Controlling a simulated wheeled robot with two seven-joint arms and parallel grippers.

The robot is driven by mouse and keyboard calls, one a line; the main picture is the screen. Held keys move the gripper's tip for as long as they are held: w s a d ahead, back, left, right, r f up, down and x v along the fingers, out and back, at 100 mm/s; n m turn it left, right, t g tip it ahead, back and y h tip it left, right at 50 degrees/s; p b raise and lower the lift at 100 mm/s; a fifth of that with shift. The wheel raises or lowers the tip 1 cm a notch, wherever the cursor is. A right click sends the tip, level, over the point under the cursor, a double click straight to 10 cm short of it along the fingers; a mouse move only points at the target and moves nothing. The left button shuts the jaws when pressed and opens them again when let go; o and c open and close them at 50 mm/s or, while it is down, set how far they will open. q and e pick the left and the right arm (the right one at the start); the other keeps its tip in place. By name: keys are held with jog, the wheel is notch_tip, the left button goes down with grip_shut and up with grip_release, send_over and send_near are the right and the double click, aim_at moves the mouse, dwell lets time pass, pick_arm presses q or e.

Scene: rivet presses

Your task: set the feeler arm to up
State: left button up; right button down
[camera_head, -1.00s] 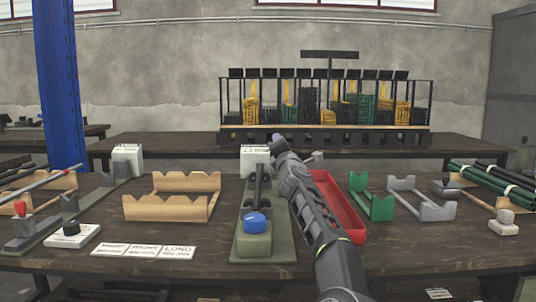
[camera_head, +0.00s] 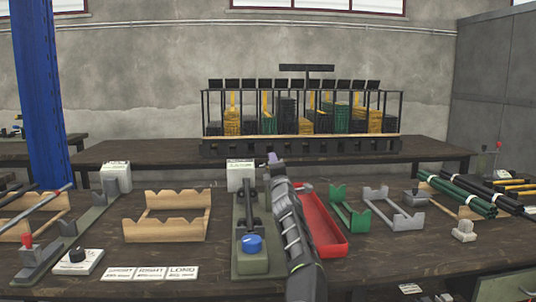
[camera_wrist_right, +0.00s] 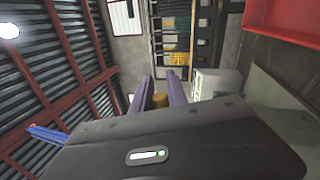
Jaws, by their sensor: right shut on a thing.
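The press in the middle of the table has an olive-green base (camera_head: 250,264), a blue knob (camera_head: 252,244) at its near end and a white labelled block (camera_head: 240,174) at its far end. My right gripper (camera_head: 271,158) is by the block's right side, and my arm covers part of the press's right side. In the right wrist view, two purplish fingers (camera_wrist_right: 163,88) point away, with a small tan piece (camera_wrist_right: 160,100) between them, probably part of the feeler arm. The white block (camera_wrist_right: 215,84) is right of them. The feeler arm's setting is not clear. My left gripper is not in view.
A red tray (camera_head: 322,222) lies just right of my arm. Green (camera_head: 349,212) and grey (camera_head: 393,211) cradles stand further right, a wooden cradle (camera_head: 165,216) to the left. Label cards (camera_head: 150,273) lie near the front edge. A rack (camera_head: 300,147) stands on the table behind.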

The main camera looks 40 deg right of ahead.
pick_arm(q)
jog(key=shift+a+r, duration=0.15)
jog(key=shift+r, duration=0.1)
pick_arm(e)
jog(key=shift+f, duration=0.1)
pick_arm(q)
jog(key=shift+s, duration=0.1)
pick_arm(e)
jog(key=c, duration=1.3)
grip_release()
jog(key=shift+s, duration=0.1)
